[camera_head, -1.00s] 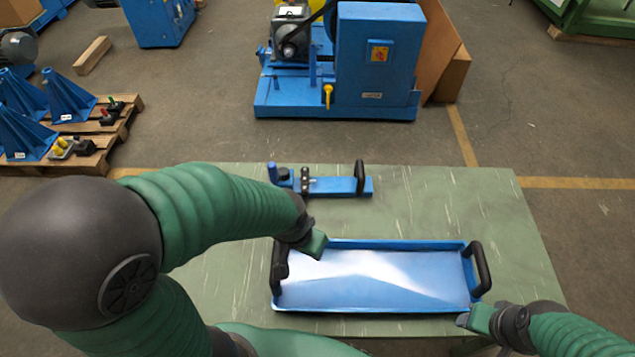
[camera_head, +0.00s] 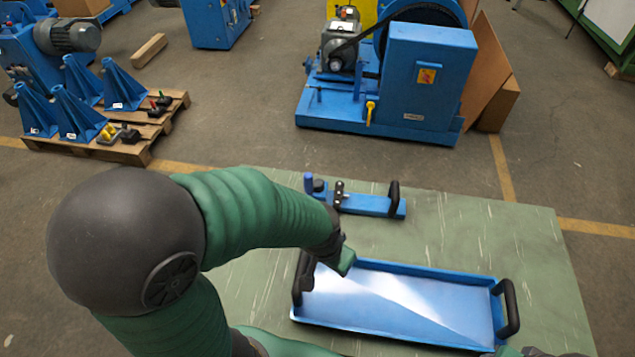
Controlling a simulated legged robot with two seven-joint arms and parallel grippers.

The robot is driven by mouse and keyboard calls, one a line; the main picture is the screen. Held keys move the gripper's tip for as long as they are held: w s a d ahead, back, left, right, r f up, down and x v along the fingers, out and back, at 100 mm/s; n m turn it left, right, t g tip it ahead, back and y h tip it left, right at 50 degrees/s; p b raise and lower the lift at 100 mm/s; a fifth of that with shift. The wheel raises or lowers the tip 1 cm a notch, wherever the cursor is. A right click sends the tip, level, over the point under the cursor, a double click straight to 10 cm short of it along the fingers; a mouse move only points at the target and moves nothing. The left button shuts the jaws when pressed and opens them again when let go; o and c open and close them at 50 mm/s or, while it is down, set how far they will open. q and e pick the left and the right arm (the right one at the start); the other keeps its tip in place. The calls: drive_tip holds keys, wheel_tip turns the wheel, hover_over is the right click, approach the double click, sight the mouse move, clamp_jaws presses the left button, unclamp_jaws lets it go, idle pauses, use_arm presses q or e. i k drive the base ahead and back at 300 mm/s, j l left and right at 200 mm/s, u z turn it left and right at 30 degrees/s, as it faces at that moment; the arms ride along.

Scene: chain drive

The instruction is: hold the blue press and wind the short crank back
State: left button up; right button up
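A blue bar-shaped tool (camera_head: 372,205), which looks like the blue press, lies near the back of the green table. It has a black upright handle (camera_head: 394,198) at its right end, a dark clamp part (camera_head: 339,193) and a blue upright knob (camera_head: 308,183) at its left end. I cannot tell which part is the short crank. My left gripper (camera_head: 345,262) is over the tray's back-left corner, in front of the tool and apart from it; its fingers are not clear. My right gripper (camera_head: 503,352) shows only at the bottom edge, by the tray's front-right corner.
A shallow blue tray (camera_head: 432,268) with black end handles lies on the table (camera_head: 530,240) and looks empty. A blue machine (camera_head: 425,85) with a belt and yellow lever stands on the floor behind. A pallet (camera_head: 150,145) holds blue stands at left. The table's right side is clear.

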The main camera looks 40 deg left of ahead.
sight(311, 187)
drive_tip(key=i+j+u, duration=0.1)
drive_tip(key=u, duration=0.75)
drive_tip(key=i+l, duration=0.05)
